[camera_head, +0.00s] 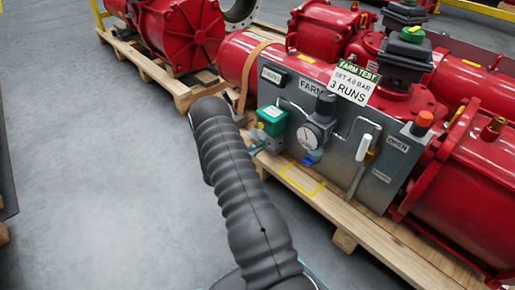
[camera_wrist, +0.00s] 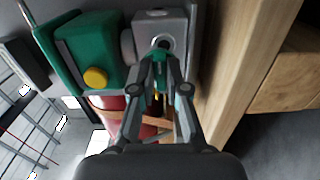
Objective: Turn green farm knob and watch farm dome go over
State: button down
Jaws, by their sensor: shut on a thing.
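The green knob (camera_wrist: 159,60) shows in the wrist view, in front of a grey block with a round port. My gripper (camera_wrist: 158,80) is shut on it, with a finger on each side. In the head view my gripper (camera_head: 262,146) is at the panel's lower left, just below the green box, mostly hidden behind my arm; the knob is hard to make out there.
The green box with a yellow button (camera_wrist: 95,77) is close beside my gripper. The wooden pallet (camera_head: 345,222) runs below. Floor at left is clear.

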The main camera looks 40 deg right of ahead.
jog(key=c, duration=1.2)
grip_release()
